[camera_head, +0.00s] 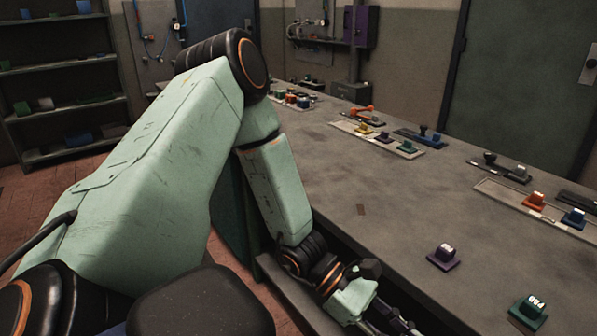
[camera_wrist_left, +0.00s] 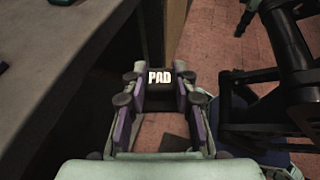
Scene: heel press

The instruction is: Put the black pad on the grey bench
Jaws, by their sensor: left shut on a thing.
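The black pad (camera_wrist_left: 159,76), with white PAD lettering on it, sits between the fingers of my left gripper (camera_wrist_left: 160,92) in the left wrist view. The gripper is shut on it. In the head view my left gripper (camera_head: 392,322) is at the bottom edge, partly cut off, and I cannot make out the pad there. The grey bench (camera_head: 400,205) runs across the right side of the head view. It also shows at the left of the left wrist view (camera_wrist_left: 60,62). The gripper is beside the bench's near edge, with red floor tiles below. My right gripper is not in view.
A purple block (camera_head: 444,257) and a green PAD block (camera_head: 528,311) stand near the bench's front. Farther back are a tray (camera_head: 497,190) with orange and blue blocks, and another tray (camera_head: 347,126). The middle of the bench top is mostly clear.

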